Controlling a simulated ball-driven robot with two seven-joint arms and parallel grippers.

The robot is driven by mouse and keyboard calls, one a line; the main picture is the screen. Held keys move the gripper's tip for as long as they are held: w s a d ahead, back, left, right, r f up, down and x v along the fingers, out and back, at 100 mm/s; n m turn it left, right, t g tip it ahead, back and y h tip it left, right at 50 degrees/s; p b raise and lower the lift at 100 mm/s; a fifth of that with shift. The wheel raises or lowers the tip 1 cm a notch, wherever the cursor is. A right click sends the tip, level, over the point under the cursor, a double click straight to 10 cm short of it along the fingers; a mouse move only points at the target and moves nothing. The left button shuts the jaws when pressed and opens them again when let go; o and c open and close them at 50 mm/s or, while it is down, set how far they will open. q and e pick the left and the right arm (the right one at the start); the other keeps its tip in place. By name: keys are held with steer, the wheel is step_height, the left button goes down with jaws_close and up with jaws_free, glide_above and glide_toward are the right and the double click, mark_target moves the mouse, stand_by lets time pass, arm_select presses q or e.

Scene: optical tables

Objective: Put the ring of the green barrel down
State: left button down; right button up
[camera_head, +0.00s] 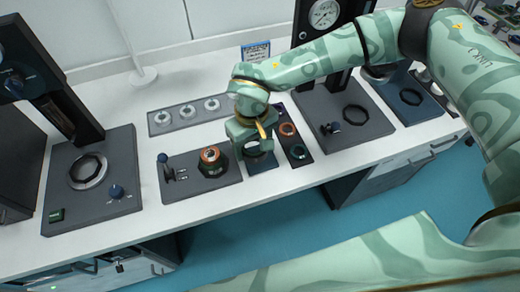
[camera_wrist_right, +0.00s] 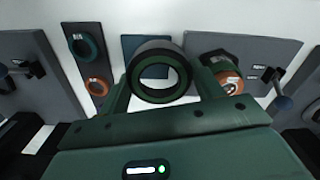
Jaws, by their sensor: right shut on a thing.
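My right gripper (camera_head: 254,146) is above the front part of the bench. It is shut on a dark ring with a green inner band (camera_wrist_right: 158,76), which sits between the two fingers in the right wrist view. A blue-grey pad (camera_head: 263,164) lies below the ring and is partly hidden by my gripper. The pad also shows behind the ring in the wrist view (camera_wrist_right: 131,46). I cannot tell whether the ring touches the pad. My left gripper is not in view.
Right of the pad, a dark tray (camera_head: 306,160) holds an orange ring (camera_head: 287,129) and a teal ring (camera_head: 298,152). To its left, a grey fixture (camera_head: 228,178) has an orange-topped ring (camera_head: 210,156) and a lever (camera_head: 165,166). A panel (camera_head: 156,124) with silver rings lies behind.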

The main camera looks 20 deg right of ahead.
mark_target(258, 145)
steer(key=f, duration=0.1)
steer(key=w+d+f, duration=0.2)
steer(key=f, duration=0.1)
steer(key=shift+b, duration=0.3)
steer(key=f, duration=0.3)
steer(key=shift+w+d+f+b, duration=0.2)
steer(key=shift+w+f+b, duration=0.1)
steer(key=shift+f, duration=0.05)
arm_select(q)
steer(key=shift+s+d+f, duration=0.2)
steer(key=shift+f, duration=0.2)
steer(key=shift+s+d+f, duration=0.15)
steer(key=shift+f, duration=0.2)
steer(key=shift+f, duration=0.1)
arm_select(e)
steer(key=o, duration=1.2)
steer(key=shift+f, duration=0.1)
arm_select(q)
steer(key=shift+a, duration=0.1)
